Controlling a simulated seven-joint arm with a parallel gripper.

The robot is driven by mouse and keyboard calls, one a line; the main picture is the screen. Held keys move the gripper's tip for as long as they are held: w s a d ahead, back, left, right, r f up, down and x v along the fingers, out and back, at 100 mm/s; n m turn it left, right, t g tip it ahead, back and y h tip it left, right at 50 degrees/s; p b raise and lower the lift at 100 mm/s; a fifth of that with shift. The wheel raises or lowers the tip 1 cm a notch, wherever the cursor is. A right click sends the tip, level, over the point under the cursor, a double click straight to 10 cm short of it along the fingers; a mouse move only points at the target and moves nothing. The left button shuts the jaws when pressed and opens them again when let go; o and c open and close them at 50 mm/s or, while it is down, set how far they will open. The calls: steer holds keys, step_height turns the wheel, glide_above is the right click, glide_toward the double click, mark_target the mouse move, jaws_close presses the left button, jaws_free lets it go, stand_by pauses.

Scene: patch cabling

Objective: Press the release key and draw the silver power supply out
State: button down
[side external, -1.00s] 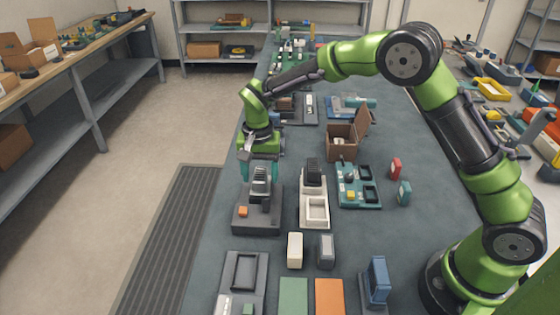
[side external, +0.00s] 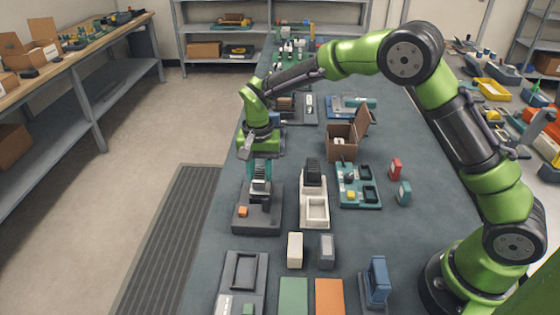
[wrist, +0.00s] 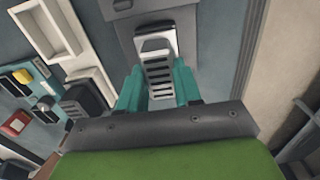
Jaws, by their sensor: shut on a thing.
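The silver power supply (side external: 259,188) stands in a dark grey base (side external: 262,226) on the bench. In the wrist view it is a pale block (wrist: 157,62) with dark slots along its face. My gripper (side external: 260,181) is above the base, pointing down. Its teal fingers (wrist: 157,74) are shut on the two sides of the power supply. An orange block (side external: 243,211), which may be the release key, sits on the left of the base, apart from my fingers. How deep the power supply sits in the base cannot be told.
A white tray (side external: 315,212) with a dark block stands close to the right of the base. A teal board (side external: 370,200) and an open brown box (side external: 340,149) are further right. White and grey blocks stand in front. The floor mat lies left of the bench.

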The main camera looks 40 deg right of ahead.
steer(key=shift+r, duration=0.55)
stand_by(0.5)
steer(key=shift+r, duration=1.85)
